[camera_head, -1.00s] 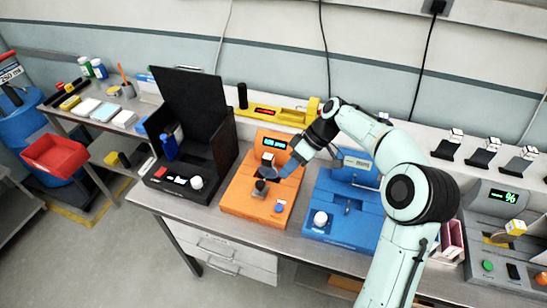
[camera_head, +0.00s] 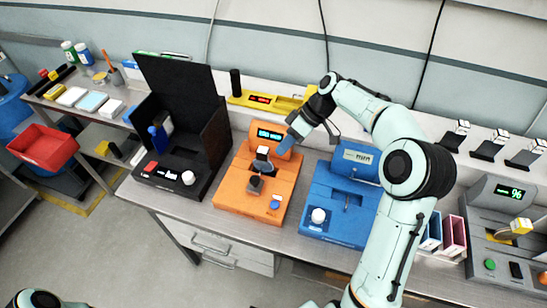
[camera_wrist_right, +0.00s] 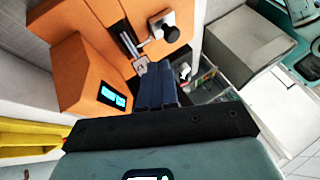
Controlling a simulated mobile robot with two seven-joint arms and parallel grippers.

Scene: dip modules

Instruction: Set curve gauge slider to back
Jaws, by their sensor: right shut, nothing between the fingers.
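The orange device (camera_head: 234,189) stands mid-bench with a lit cyan display. I take it for the curve gauge, but no label is readable. On its top is a slot (camera_wrist_right: 127,40) with a metal rod. My left gripper is out of view.
A blue device (camera_head: 335,225) stands right of the orange one, a black open-lidded box (camera_head: 165,190) left of it. A yellow device (camera_head: 238,97) lies behind. A grey device (camera_head: 480,225) is at far right. The bench is crowded; its front edge is clear.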

